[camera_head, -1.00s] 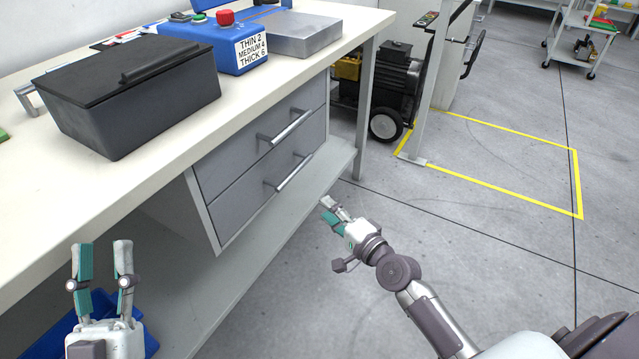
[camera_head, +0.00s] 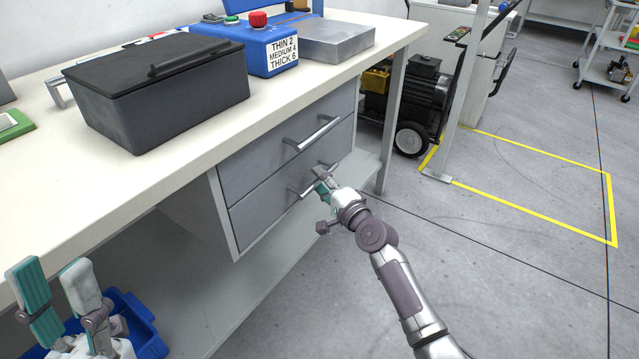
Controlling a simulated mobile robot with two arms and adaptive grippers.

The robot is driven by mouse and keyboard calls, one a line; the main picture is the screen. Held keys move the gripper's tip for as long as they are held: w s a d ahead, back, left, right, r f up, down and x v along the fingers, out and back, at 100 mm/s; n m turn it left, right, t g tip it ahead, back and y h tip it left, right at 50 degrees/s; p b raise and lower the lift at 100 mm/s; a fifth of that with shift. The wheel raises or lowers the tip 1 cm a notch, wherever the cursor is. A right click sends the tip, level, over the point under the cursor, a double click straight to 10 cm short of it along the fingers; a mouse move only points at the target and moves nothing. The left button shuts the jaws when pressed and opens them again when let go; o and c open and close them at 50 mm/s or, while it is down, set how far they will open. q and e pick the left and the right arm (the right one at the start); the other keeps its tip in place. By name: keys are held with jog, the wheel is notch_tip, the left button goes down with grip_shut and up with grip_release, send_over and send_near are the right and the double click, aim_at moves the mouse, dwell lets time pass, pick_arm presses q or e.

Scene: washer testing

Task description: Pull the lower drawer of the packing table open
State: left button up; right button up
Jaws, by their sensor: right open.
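The packing table (camera_head: 125,172) holds two grey drawers under its top. The lower drawer (camera_head: 262,213) looks flush with the cabinet front, its bar handle (camera_head: 304,192) partly hidden by my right gripper. The upper drawer (camera_head: 265,158) is also closed, with its own bar handle (camera_head: 312,133). My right gripper (camera_head: 320,178) is open, with its fingertips at the right part of the lower handle. I cannot tell whether they touch it or go around it. My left gripper (camera_head: 50,272) is open and empty at the lower left, in front of the table edge.
On the table stand a black lidded box (camera_head: 165,95), a blue box with a red button (camera_head: 262,52) and a metal block (camera_head: 337,41). A blue bin (camera_head: 140,330) is below at the left. The floor right of my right arm is clear.

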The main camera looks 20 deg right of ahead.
jog(key=shift+w+a, duration=0.1)
jog(key=shift+w, duration=0.25)
grip_shut()
